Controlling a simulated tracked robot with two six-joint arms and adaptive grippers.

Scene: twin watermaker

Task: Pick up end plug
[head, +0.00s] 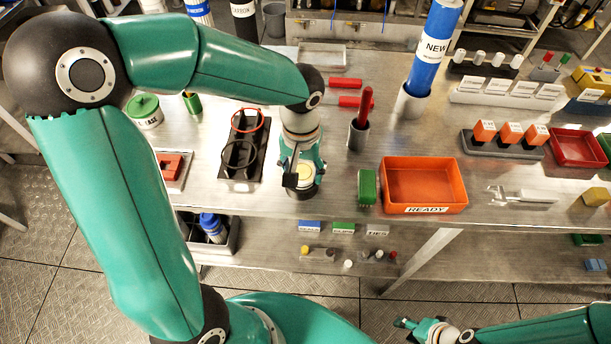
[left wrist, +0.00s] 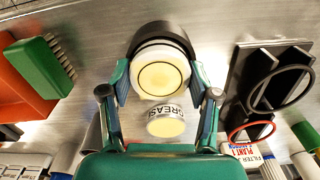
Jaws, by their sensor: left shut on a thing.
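My left gripper (head: 300,178) is over the front of the bench, pointing down. In the left wrist view its two fingers (left wrist: 160,84) are shut on the sides of a round white piece with a pale yellow face and a black rim, which looks like the end plug (left wrist: 160,76). In the head view the gripper hides most of the plug, and I cannot tell whether it touches the bench. A small pot labelled GREASE (left wrist: 165,124) with a yellow top is just beyond it. My right gripper (head: 422,329) is at the bottom edge, small, its fingers unclear.
A black stand with rings (head: 240,150) is left of the left gripper. A green brush (head: 367,188) and an orange READY tray (head: 424,186) are to the right. A red-handled tool stands in a grey holder (head: 358,135). A lower shelf (head: 345,262) holds small parts.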

